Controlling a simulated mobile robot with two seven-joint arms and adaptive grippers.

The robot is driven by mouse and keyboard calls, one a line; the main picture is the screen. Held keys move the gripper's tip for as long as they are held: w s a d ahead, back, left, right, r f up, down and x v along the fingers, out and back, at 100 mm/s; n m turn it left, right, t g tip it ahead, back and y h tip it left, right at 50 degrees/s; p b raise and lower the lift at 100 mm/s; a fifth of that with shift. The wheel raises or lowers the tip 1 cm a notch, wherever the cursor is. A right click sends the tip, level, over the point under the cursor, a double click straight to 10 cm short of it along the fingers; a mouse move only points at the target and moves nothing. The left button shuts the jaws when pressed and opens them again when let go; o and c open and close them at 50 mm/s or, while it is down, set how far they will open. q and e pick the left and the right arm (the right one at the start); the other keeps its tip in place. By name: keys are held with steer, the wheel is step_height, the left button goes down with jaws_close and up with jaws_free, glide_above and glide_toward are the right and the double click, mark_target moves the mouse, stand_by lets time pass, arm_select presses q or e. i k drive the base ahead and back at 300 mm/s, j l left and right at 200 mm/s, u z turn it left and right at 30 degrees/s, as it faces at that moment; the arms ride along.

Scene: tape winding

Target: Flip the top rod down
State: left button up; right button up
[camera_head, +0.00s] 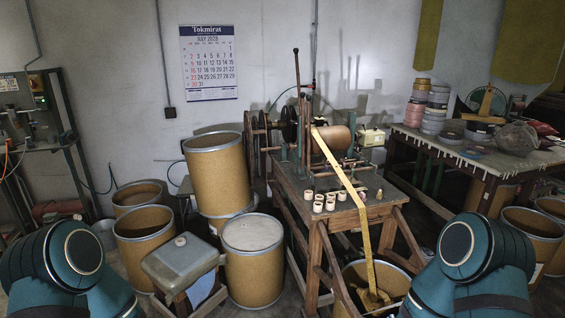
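The tape winding machine (331,150) stands on a wooden table (364,212) in the middle of the view. A thin dark rod (297,75) rises upright from its left part, with a small knob at the top; it looks like the top rod. A yellow tape (352,192) runs from the machine over the table's front edge down into a barrel (351,274). Parts of my two arms show at the bottom left and bottom right corners, well apart from the machine. Neither gripper is in view.
Several small white rolls (330,203) stand on the table's front left. Barrels (214,172) and a stool (181,262) are to the left. A side table (470,150) with stacked tape rolls (436,107) is on the right. A calendar (208,62) hangs on the wall.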

mark_target(295, 51)
steer(key=i+l, duration=0.25)
steer(key=i, duration=0.2)
steer(key=i+l, duration=0.25)
steer(key=i, duration=0.2)
steer(key=i+j, duration=0.25)
steer(key=i, duration=0.2)
steer(key=i+j+u, duration=0.1)
steer(key=i+j, duration=0.15)
steer(key=i, duration=0.2)
steer(key=i+j, duration=0.2)
steer(key=i, duration=0.25)
steer(key=i+j+u, duration=0.1)
steer(key=i+j, duration=0.15)
steer(key=i, duration=0.2)
